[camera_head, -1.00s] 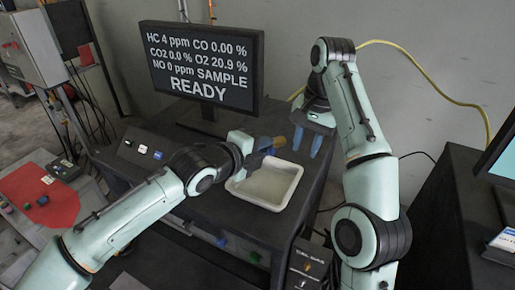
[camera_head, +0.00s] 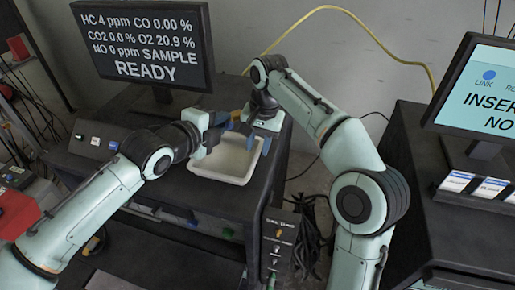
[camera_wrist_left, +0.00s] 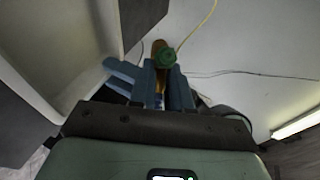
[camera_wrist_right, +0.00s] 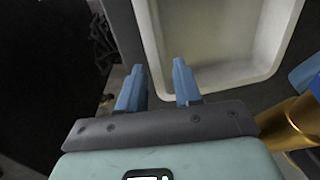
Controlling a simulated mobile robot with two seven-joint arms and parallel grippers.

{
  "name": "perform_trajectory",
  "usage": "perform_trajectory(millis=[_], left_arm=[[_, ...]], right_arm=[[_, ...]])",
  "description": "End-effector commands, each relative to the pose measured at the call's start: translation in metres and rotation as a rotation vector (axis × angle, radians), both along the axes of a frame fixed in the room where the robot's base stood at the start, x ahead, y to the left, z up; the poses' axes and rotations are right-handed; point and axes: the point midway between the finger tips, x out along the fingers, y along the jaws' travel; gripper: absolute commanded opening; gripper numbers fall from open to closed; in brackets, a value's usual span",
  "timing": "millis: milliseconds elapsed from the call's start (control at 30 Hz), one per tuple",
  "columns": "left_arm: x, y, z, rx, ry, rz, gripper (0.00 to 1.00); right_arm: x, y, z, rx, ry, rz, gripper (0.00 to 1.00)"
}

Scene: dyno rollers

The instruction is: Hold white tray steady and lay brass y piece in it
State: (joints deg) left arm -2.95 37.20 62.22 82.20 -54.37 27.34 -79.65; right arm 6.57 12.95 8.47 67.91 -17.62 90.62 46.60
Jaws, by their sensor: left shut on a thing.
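The white tray (camera_head: 228,162) sits on the dark bench. My left gripper (camera_head: 220,118) is above the tray's far left part. In the left wrist view it is shut on the brass y piece (camera_wrist_left: 158,48), which has a green end. The head view mostly hides that piece; brass also shows at the right of the right wrist view (camera_wrist_right: 298,118). My right gripper (camera_head: 254,137) is at the tray's right side, fingers pointing down. In the right wrist view its fingers are apart, with the tray's rim (camera_wrist_right: 147,38) near the gap; I cannot tell whether they touch it.
A second monitor (camera_head: 492,90) stands on a dark cabinet at right. A small switch box (camera_head: 281,240) is at the bench's front right. The two grippers are close together over the tray.

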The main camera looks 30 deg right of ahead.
Motion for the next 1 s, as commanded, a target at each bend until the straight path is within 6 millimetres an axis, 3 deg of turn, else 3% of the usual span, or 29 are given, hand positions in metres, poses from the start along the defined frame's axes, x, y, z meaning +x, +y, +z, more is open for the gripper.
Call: perform_trajectory(millis=[200,500,533,633,833,1000], left_arm=[[0.0,0.0,0.001,-0.002,-0.001,0.0,0.0],[0.0,0.0,0.001,-0.002,-0.001,0.0,0.0],[0.0,0.0,0.001,-0.002,-0.001,0.0,0.0],[0.0,0.0,0.001,-0.002,-0.001,0.0,0.0],[0.0,0.003,0.0,0.006,0.002,0.0,0.0],[-0.008,0.032,-0.009,0.084,0.036,-0.027,0.0]], right_arm=[[0.001,0.001,-0.019,0.0,0.001,-0.001,0.34],[0.002,0.001,-0.021,0.0,-0.001,-0.001,0.34],[0.002,0.001,-0.021,0.0,-0.001,-0.001,0.31],[0.002,0.001,-0.021,0.001,-0.001,-0.001,0.0],[0.002,0.001,-0.021,0.0,0.0,-0.001,0.0],[0.002,0.001,-0.021,0.0,0.0,-0.001,0.0]])
